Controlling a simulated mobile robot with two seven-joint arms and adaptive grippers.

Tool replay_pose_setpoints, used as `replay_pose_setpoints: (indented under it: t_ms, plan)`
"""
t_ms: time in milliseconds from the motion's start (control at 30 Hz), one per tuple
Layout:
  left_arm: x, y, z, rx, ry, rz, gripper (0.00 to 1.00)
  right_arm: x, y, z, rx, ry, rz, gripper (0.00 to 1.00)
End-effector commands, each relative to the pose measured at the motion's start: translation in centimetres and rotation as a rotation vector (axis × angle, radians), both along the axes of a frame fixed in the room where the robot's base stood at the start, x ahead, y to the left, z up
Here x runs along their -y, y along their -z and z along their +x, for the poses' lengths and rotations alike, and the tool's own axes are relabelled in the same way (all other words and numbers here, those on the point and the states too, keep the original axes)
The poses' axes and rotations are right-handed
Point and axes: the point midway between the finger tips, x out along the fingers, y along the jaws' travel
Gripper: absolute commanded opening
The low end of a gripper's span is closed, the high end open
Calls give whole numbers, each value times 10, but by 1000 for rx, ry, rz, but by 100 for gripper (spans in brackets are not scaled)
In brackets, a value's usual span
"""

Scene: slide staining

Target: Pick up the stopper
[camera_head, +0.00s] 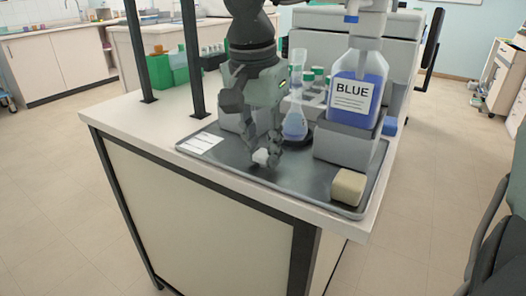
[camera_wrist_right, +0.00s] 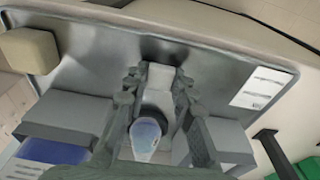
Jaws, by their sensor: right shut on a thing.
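The stopper (camera_head: 262,157) is a small pale piece. My right gripper (camera_head: 266,150) points down over the grey tray (camera_head: 245,172) and is shut on the stopper, close above the tray's front part. In the right wrist view the stopper (camera_wrist_right: 159,77) sits between the two fingertips (camera_wrist_right: 158,84). A flask with blue liquid (camera_head: 295,125) stands behind and to the right of the gripper; it also shows between the fingers, nearer the camera, in the wrist view (camera_wrist_right: 147,135). My left gripper is not in view.
A bottle marked BLUE (camera_head: 357,92) sits in a grey holder (camera_head: 343,146) at the tray's right. A beige block (camera_head: 348,187) lies at the front right corner. A white label card (camera_head: 200,142) lies at the left. Green racks (camera_head: 168,70) stand behind.

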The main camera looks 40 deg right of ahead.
Motion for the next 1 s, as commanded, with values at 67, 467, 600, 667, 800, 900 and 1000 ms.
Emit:
replay_pose_setpoints:
  t_ms: [67, 467, 600, 667, 800, 900, 1000]
  plan:
    - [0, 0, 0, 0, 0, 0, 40, 0, -5, 1, 2, 0, 0, 13]
    - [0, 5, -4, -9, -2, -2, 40, 0, -91, 1, 10, 2, 1, 13]
    - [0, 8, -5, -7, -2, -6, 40, 0, -141, 1, 8, 3, 0, 13]
    - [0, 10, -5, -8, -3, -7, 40, 0, -162, 1, 8, 3, 0, 13]
    - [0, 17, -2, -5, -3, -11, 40, -1, -206, 1, 5, 1, 0, 13]
    - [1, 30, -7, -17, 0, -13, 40, -1, -231, 0, 4, 0, 1, 13]
    - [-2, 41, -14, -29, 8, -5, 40, -1, -251, 1, 3, 0, 0, 13]
